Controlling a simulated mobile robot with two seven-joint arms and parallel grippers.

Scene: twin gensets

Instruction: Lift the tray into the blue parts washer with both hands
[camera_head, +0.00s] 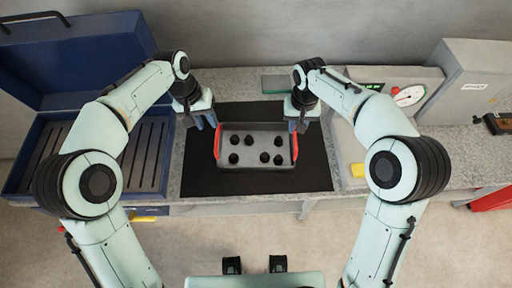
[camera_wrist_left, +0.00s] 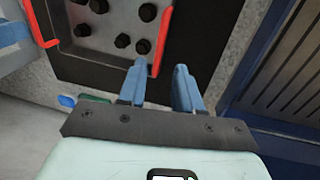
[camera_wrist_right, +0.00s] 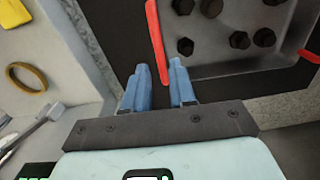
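The grey metal tray (camera_head: 257,165) holds several dark bolts and has a red handle at each end. It sits on a black mat (camera_head: 320,165) on the bench. My left gripper (camera_head: 206,122) is open at the left handle (camera_head: 218,142). In the left wrist view its blue fingers (camera_wrist_left: 160,72) appear either side of that handle's line. My right gripper (camera_head: 297,126) is open at the right handle (camera_head: 295,148). In the right wrist view its fingers (camera_wrist_right: 160,70) appear either side of the handle. Contact cannot be told. The blue parts washer (camera_head: 150,150) stands at left, lid up, slatted inside.
A dial gauge (camera_head: 409,96) and a grey cabinet (camera_head: 475,85) stand at the right. A yellow object (camera_head: 358,170) lies right of the mat; a yellow ring (camera_wrist_right: 27,76) shows in the right wrist view. A green item (camera_head: 276,84) lies behind the tray.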

